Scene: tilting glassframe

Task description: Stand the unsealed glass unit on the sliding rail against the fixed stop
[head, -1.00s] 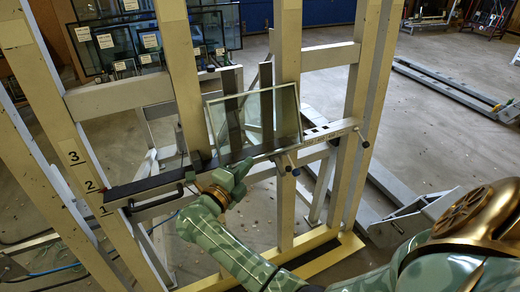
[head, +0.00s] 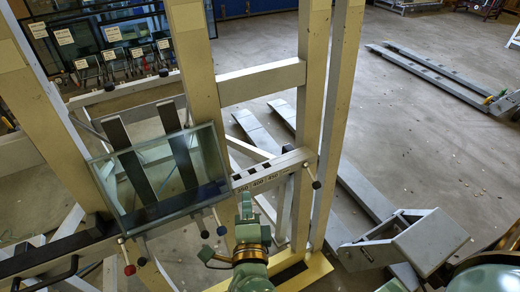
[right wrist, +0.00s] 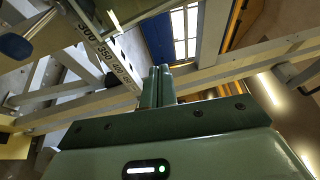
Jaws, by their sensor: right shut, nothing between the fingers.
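The glass unit (head: 208,165), a clear pane with a pale edge, leans back on two dark uprights (head: 131,160). Its lower edge is along the rail (head: 270,173), which carries printed numbers. The rail also shows in the right wrist view (right wrist: 95,40). A dark block (head: 93,228) is near the pane's lower left corner; I cannot tell whether it is the fixed stop or whether they touch. My right gripper (head: 246,203) is shut and empty, right of the pane and in front of the rail. Its closed fingers (right wrist: 157,85) show in the right wrist view. My left gripper is not in view.
Cream posts (head: 195,70) rise around the rail. Small knobs (head: 221,231) stick out below it, near my right gripper. Labelled panes (head: 100,40) stand in a rack at the back left. A grey box-like part (head: 405,243) is at the lower right.

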